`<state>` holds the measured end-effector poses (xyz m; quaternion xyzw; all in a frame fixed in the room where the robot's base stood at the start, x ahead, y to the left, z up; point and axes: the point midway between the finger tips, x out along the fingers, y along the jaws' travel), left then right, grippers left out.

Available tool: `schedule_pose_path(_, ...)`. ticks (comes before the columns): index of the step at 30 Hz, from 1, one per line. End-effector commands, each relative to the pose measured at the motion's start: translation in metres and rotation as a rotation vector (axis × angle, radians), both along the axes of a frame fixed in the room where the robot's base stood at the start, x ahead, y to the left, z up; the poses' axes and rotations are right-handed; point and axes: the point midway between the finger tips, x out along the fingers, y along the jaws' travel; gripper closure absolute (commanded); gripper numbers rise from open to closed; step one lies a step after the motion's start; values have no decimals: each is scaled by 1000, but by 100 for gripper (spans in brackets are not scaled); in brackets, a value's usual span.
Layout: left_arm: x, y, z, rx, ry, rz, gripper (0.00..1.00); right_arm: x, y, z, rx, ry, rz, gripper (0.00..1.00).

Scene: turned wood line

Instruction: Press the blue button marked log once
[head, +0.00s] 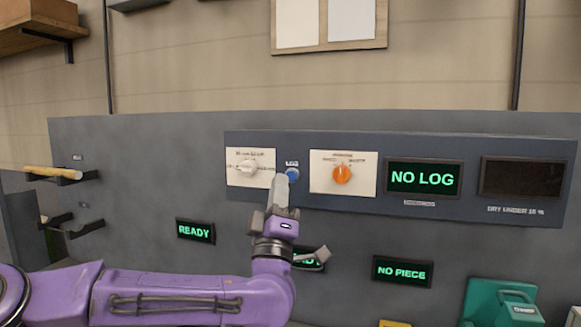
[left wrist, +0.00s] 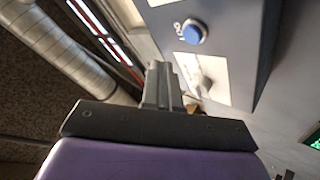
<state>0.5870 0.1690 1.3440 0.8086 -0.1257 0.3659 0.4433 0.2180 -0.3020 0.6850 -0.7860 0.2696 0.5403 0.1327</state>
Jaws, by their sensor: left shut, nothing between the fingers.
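The blue button (head: 292,174) under the small LOG label sits on the dark blue panel strip, between two white dial plates. It also shows in the left wrist view (left wrist: 193,33), beside its label. My left gripper (head: 281,180) is shut and empty, pointing up at the panel. In the head view its tip is just below and left of the button and overlaps the button's lower edge. In the left wrist view the closed fingers (left wrist: 162,72) show apart from the button. Contact is not visible. My right gripper is not in view.
A white knob (head: 248,168) is left of the button and an orange knob (head: 342,174) is right of it. A display (head: 423,178) reads NO LOG. Lower displays read READY (head: 195,231) and NO PIECE (head: 402,272). A teal object (head: 500,303) stands lower right.

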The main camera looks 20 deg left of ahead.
Motion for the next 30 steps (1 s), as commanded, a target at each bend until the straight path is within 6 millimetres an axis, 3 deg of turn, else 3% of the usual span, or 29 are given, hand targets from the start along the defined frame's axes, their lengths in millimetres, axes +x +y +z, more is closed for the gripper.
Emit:
schedule_pose_path(9,27,-1,-1,2,1,1,100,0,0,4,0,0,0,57)
schedule_pose_path(30,27,-1,0,2,0,0,100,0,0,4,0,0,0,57)
